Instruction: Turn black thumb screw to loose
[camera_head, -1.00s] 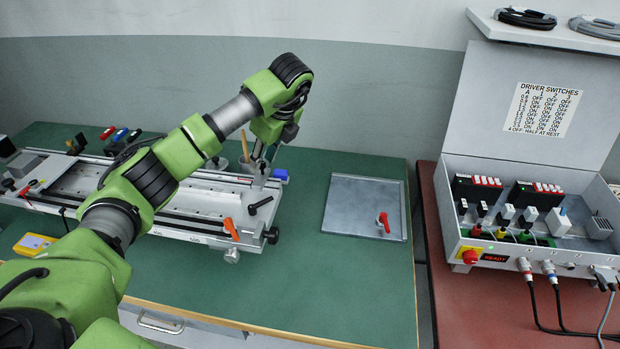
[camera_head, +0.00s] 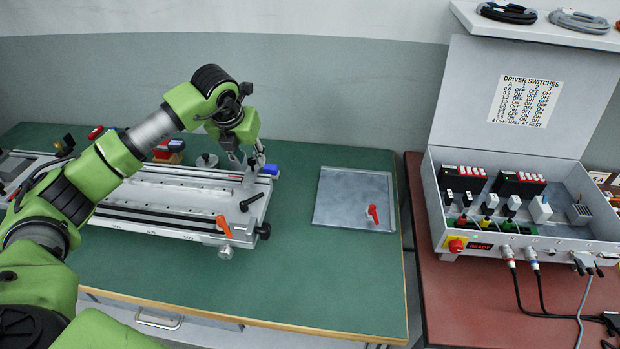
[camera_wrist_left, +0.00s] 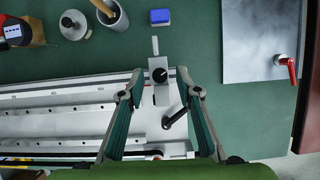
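A small black thumb screw (camera_wrist_left: 159,75) sits on a grey block (camera_wrist_left: 161,94) at the rail's end in the left wrist view. My left gripper (camera_wrist_left: 162,94) is open, with one finger on each side of the block, pointing toward it. A visible gap separates both fingers from the screw. In the head view my left gripper (camera_head: 247,166) is over the right far end of the rail unit (camera_head: 165,205), where it hides the screw. My right gripper is in neither view.
A black lever (camera_head: 251,200), an orange lever (camera_head: 224,227) and a black end knob (camera_head: 263,231) are close by. A blue block (camera_wrist_left: 159,17) and a cup (camera_wrist_left: 112,16) stand behind. A metal plate (camera_head: 345,200) with a red lever lies right, beyond clear green bench.

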